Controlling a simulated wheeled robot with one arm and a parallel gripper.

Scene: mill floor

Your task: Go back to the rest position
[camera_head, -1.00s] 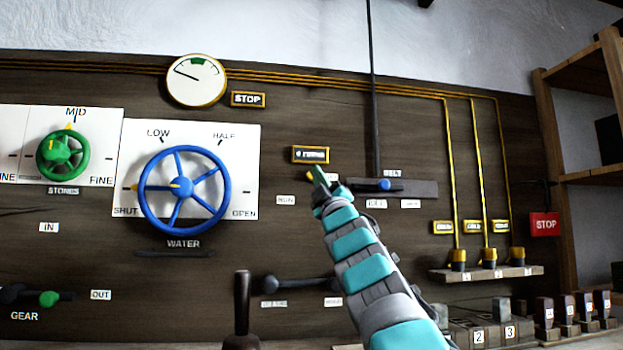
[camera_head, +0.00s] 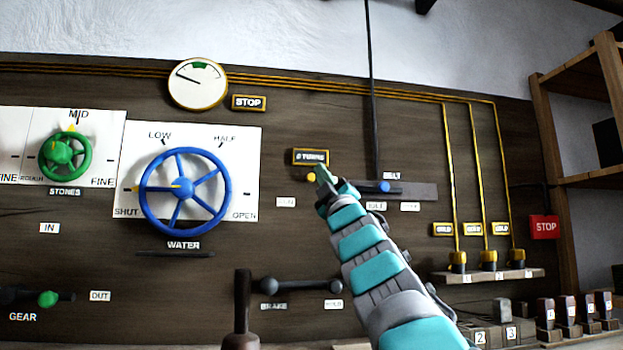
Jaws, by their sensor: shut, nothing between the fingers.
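My gripper (camera_head: 322,174) is shut and empty at the end of my teal and grey arm, which reaches up from the lower right. Its tip is in front of the panel, just below a small yellow-framed plate (camera_head: 311,157) and to the right of a yellow knob (camera_head: 311,177). The blue-knobbed belt lever (camera_head: 384,187) is just to the right of it. My arm hides part of the panel behind it. I cannot tell how far the tip is from the panel.
The blue water wheel (camera_head: 182,190) and green stones wheel (camera_head: 64,155) are on the left. The brake lever (camera_head: 300,286) is below. A dark upright handle (camera_head: 242,305) stands in front. A shelf with corked spouts (camera_head: 488,274), a red stop sign (camera_head: 544,227) and wooden shelving (camera_head: 553,150) are on the right.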

